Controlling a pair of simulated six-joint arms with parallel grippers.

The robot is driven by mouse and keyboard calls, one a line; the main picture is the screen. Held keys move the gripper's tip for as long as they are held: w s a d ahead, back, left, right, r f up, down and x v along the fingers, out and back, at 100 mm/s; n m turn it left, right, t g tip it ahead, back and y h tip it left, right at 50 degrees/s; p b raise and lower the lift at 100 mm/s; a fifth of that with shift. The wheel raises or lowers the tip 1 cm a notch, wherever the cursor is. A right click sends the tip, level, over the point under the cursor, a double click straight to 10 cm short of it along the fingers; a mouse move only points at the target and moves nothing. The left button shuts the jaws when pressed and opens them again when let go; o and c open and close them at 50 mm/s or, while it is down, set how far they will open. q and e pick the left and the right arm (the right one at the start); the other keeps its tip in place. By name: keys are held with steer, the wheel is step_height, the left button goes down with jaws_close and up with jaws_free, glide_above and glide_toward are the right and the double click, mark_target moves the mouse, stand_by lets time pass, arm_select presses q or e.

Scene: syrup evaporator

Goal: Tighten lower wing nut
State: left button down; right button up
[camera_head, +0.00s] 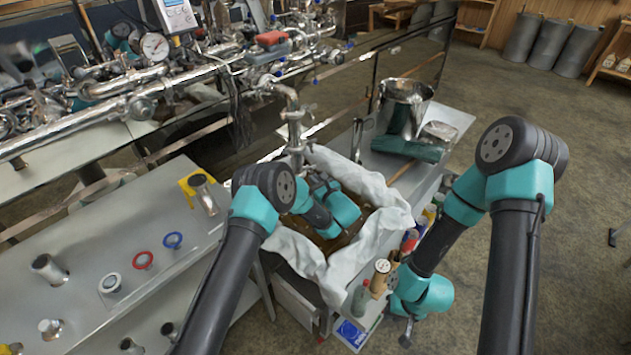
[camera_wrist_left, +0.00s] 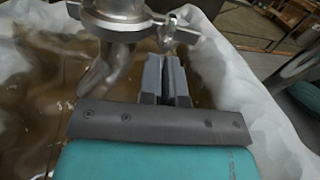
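A shiny metal pipe (camera_head: 292,105) hangs over the cloth-lined pan, with clamps along it. The lower clamp (camera_head: 297,149) also shows in the left wrist view (camera_wrist_left: 112,24), with its metal wing nut (camera_wrist_left: 172,33) at its right side. My left gripper (camera_wrist_left: 166,62) is right at the wing nut, its grey fingers close together with a narrow gap. Whether they pinch the nut is unclear. In the head view my left gripper (camera_head: 316,183) is beside the pipe's lower end, partly hidden by my arm. My right gripper (camera_head: 405,336) hangs low at the right, small and dark.
White cloth (camera_head: 385,205) drapes the pan's rim, with brown liquid inside (camera_wrist_left: 35,110). A metal bucket (camera_head: 404,105) stands on the shelf behind. Bottles (camera_head: 380,278) line the cart's right side. A grey table (camera_head: 130,230) with rings and fittings is at left.

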arm_select(q)
steer(key=shift+w+a+r, duration=0.1)
steer(key=shift+w+r, duration=0.1)
steer(key=shift+r, duration=0.3)
steer(key=c, duration=1.4)
jaws_free()
steer(key=shift+s, duration=0.1)
steer(key=shift+o, duration=1)
steer(key=shift+f, duration=0.3)
steer(key=shift+n, duration=0.3)
